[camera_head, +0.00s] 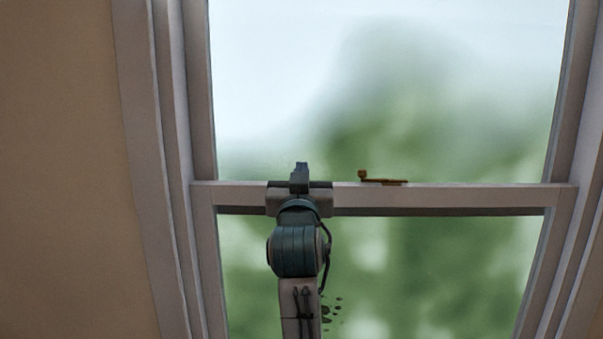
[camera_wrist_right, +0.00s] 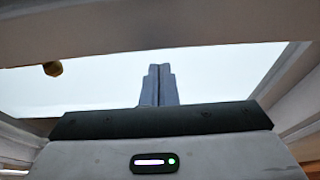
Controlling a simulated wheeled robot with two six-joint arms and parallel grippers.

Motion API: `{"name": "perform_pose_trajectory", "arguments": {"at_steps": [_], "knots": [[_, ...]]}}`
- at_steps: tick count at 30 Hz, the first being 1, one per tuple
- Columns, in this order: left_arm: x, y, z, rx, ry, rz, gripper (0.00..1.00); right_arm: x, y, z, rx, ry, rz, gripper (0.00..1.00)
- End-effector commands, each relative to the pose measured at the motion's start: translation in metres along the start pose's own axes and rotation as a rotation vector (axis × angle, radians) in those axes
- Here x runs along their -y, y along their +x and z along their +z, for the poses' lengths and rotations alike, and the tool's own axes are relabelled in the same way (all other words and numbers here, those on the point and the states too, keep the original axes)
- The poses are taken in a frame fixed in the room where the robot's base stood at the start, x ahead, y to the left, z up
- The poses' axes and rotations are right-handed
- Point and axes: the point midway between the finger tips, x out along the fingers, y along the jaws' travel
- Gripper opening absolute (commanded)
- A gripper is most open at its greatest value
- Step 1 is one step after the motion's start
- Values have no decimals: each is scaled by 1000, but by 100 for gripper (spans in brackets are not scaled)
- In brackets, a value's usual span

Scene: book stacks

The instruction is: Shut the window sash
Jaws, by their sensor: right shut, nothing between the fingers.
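The window sash shows in the head view as a pale frame with a horizontal rail (camera_head: 440,196) across the middle of the window. A small brass latch (camera_head: 384,181) sits on top of this rail, right of my right gripper. My right gripper (camera_head: 299,170) is upright in front of the rail, its shut fingertips just above the rail's top edge. Whether it touches the rail, I cannot tell. In the right wrist view the gripper (camera_wrist_right: 158,72) has its two fingers together with nothing between them. A brass knob (camera_wrist_right: 53,68) shows at the left there. My left gripper is not in view.
The window's side jambs (camera_head: 150,150) stand at left and right. A plain beige wall (camera_head: 60,170) fills the left side. Glass panes with blurred green and pale sky lie above and below the rail. Small dark specks show beside my right arm.

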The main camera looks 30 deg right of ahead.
Motion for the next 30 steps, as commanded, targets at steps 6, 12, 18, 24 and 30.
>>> {"name": "perform_pose_trajectory", "arguments": {"at_steps": [6,12,18,24,30], "knots": [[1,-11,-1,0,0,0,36,0,-6,16,1,-1,0,0],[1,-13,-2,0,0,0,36,0,-9,22,-2,0,0,0],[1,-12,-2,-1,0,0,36,0,-9,23,-2,1,0,0],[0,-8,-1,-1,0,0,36,0,-10,27,-2,0,0,0],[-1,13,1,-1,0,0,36,0,-19,52,2,-1,0,0]]}}
